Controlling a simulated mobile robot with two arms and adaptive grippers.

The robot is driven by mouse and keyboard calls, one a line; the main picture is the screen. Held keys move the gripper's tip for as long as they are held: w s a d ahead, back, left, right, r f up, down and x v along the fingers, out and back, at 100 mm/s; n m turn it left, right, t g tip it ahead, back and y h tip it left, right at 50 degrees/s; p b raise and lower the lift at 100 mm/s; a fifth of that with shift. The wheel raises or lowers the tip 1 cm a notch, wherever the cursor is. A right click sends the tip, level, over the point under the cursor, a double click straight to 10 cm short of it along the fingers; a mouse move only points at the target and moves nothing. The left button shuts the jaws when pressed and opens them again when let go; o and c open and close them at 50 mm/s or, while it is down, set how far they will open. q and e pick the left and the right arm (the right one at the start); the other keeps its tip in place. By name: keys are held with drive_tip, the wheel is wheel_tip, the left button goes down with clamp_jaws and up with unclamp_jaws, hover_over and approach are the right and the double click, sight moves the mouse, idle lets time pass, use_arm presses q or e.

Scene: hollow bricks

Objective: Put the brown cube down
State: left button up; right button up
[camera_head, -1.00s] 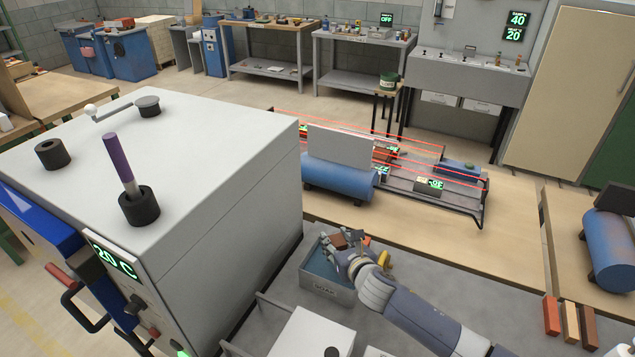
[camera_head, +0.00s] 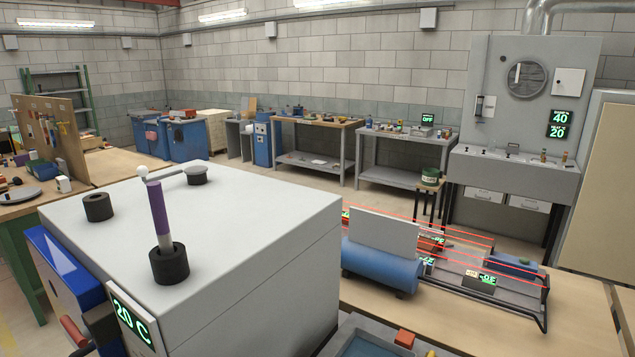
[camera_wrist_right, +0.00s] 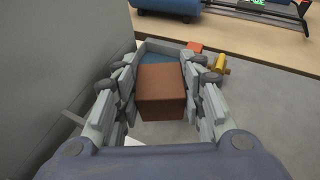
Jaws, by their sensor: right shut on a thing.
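The brown cube (camera_wrist_right: 162,95) is between the fingers of my right gripper (camera_wrist_right: 161,90) in the right wrist view. The gripper is shut on it. Behind and below the cube is a grey tray with a blue inside (camera_wrist_right: 166,54); I cannot tell how far above it the cube is. The tray's edge also shows at the bottom of the head view (camera_head: 372,343). My right gripper is out of the head view, and my left gripper is in neither view.
An orange block (camera_wrist_right: 195,46) and a yellow piece (camera_wrist_right: 220,65) are beside the tray. A large grey machine (camera_head: 235,250) with a 20 C display stands at the left. A blue cylinder (camera_head: 380,268) and a rig with red beams (camera_head: 490,285) are on the wooden bench.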

drive_tip(key=s+d+m+g+h+b, duration=0.1)
drive_tip(key=s+d+m+h+b, duration=0.2)
drive_tip(key=s+d, duration=0.5)
drive_tip(key=shift+s+r+m+h, duration=0.4)
drive_tip(key=shift+s+m+h, duration=0.2)
drive_tip(key=shift+s+h, duration=0.35)
